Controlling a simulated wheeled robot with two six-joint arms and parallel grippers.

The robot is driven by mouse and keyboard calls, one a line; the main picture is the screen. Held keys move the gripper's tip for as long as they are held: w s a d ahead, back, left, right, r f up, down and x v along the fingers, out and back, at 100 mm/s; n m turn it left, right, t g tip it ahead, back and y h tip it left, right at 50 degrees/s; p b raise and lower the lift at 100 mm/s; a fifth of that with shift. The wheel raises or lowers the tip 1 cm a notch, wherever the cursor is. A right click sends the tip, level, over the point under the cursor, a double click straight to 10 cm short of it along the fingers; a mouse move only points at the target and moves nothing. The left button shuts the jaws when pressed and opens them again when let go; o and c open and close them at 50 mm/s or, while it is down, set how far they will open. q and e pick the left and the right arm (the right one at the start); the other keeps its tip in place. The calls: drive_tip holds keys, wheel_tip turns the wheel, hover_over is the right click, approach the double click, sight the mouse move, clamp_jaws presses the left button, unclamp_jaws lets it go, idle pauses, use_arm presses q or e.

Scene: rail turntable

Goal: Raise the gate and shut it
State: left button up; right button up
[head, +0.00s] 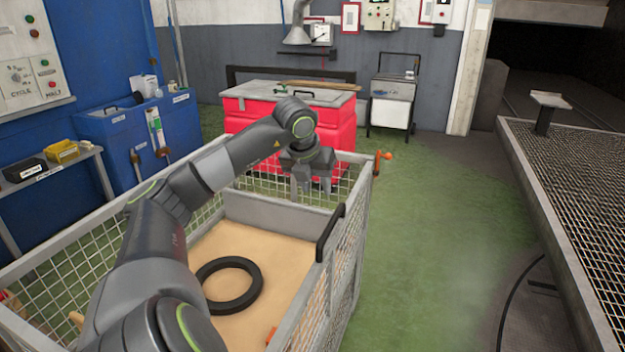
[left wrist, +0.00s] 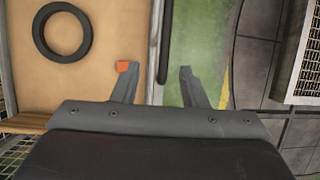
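A wire-mesh cage box (head: 85,240) with grey rails fills the lower left of the head view. Its right side is a mesh panel, seemingly the gate (head: 345,262), which looks about upright; whether it is latched I cannot tell. A black bar handle (head: 330,232) sits along the panel's top. In the left wrist view the handle (left wrist: 165,40) runs beyond my fingers, beside a grey rail (left wrist: 154,50). My left gripper (head: 312,184) is over the cage's far right part. In the left wrist view it (left wrist: 157,86) is open, with nothing gripped. My right gripper is out of view.
A black ring (head: 230,284) lies on the cage's tan floor. Orange pieces show at the far right corner (head: 385,156) and the near right (head: 271,335). A red bin (head: 240,118) stands behind. Green floor right of the cage is free, up to a mesh platform (head: 570,200).

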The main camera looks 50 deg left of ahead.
use_arm(q)
drive_tip(key=shift+v, duration=1.35)
